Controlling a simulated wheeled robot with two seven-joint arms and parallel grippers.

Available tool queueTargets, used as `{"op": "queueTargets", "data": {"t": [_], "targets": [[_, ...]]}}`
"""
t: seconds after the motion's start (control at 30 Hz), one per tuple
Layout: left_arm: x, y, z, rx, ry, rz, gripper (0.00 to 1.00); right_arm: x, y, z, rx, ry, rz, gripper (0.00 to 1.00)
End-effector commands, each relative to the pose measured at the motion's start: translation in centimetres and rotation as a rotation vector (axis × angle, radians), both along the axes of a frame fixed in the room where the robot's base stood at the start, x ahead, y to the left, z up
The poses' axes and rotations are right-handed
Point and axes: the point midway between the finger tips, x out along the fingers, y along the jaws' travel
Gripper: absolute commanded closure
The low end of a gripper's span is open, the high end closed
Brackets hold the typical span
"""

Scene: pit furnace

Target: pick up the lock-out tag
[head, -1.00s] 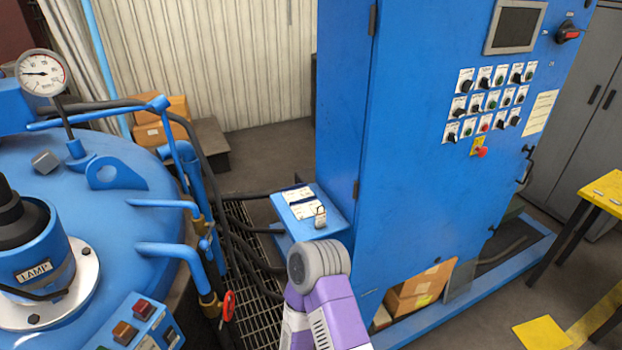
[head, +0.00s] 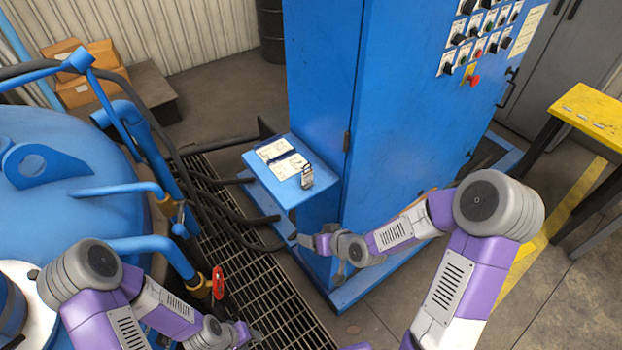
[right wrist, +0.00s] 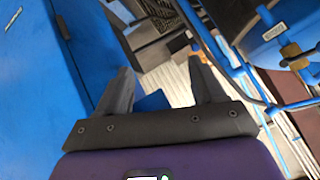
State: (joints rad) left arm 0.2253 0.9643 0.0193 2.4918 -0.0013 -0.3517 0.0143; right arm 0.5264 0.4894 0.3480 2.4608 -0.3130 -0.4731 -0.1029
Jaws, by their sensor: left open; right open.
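The lock-out tag (head: 307,177), a small grey and white piece, stands near the right front edge of a blue shelf (head: 293,198) on the side of the blue cabinet. My right gripper (head: 298,240) is in front of and below the shelf, apart from the tag. In the right wrist view its two fingers (right wrist: 163,78) are spread with nothing between them. I cannot make out the tag there. My left gripper (head: 250,335) is low over the floor grating at the bottom of the head view, small and partly hidden, well away from the tag.
White papers (head: 283,160) lie on the shelf behind the tag. The blue cabinet (head: 400,130) rises directly right of the shelf. The blue furnace vessel (head: 50,150) with pipes and a red valve handle (head: 218,283) is at left. Black hoses cross the grating (head: 270,295). A yellow-topped table (head: 595,115) stands at right.

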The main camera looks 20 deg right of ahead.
Motion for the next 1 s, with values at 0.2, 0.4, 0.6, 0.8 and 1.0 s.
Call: {"op": "queueTargets", "data": {"t": [0.2, 0.4, 0.6, 0.8, 1.0], "targets": [[0.1, 0.0, -0.6, 0.0, -0.001, -0.001, 0.57, 3.4, -3.5, 10.1, -0.177, -0.357, 0.055, 0.32], [0.1, 0.0, -0.9, 0.0, -0.001, -0.001, 0.57, 4.3, -3.8, 13.0, -0.249, -0.46, 0.087, 0.32], [0.1, 0.0, -1.6, 0.0, -0.001, -0.001, 0.57, 6.1, -3.1, 12.3, -0.249, -0.464, 0.09, 0.32], [0.1, 0.0, -2.1, 0.0, -0.001, -0.001, 0.57, 8.6, -2.3, 11.2, -0.247, -0.462, 0.089, 0.32], [0.1, 0.0, -2.3, 0.0, -0.001, -0.001, 0.57, 10.4, -1.8, 10.5, -0.25, -0.461, 0.088, 0.32]]}}
